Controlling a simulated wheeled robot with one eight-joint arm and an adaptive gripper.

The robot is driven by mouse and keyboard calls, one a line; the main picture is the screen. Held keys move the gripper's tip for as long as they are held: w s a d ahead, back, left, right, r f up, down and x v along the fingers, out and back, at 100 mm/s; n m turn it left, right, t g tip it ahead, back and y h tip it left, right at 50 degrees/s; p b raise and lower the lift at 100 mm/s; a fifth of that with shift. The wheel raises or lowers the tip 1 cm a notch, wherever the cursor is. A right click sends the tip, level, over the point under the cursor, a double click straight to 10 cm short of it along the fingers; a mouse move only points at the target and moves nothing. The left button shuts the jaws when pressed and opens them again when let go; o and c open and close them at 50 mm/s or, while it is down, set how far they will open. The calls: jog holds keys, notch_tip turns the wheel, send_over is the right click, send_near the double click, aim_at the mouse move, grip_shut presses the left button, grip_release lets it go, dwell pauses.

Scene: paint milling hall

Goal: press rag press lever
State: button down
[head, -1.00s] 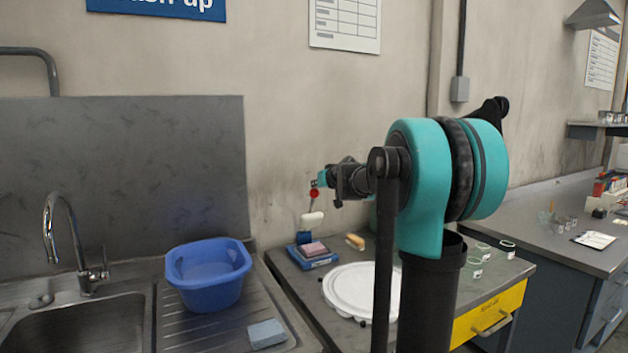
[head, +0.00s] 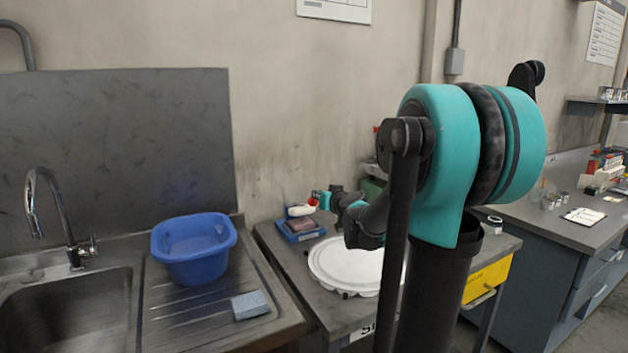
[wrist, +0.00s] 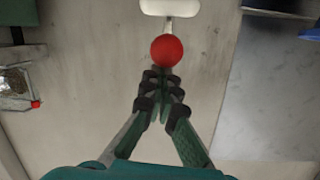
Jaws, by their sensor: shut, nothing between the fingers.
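The rag press (head: 306,236) has a blue base with a pinkish rag pad on it and stands at the back left of the grey table. Its white pressing part (head: 300,211) hangs low over the pad; I cannot tell whether it touches. The lever's red ball knob (head: 313,201) is beside my gripper (head: 321,199). In the wrist view, the red knob (wrist: 167,50) lies just beyond the tips of my gripper (wrist: 161,77), with the white part (wrist: 170,7) behind it. My gripper is shut and empty. Contact with the knob cannot be told.
A round white lid (head: 345,264) lies on the table under my arm. To the left are a blue tub (head: 194,262), a light-blue sponge (head: 250,305) and a sink (head: 72,315). The wall is close behind the press.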

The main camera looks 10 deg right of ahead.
jog(key=s+f, duration=0.1)
jog(key=f, duration=0.1)
jog(key=s+f, duration=0.1)
jog(key=f, duration=0.2)
jog(key=d+f, duration=0.1)
jog(key=f, duration=0.2)
jog(key=shift+s, duration=0.4)
jog(key=shift+s+f, duration=0.45)
jog(key=shift+f, duration=0.35)
jog(key=shift+s, duration=0.35)
jog(key=shift+f, duration=0.25)
jog(key=d+r+v, duration=0.1)
jog(key=v, duration=1)
jog(key=shift+w+r+m+t+h, duration=0.2)
jog(key=shift+r+m+t+h, duration=0.1)
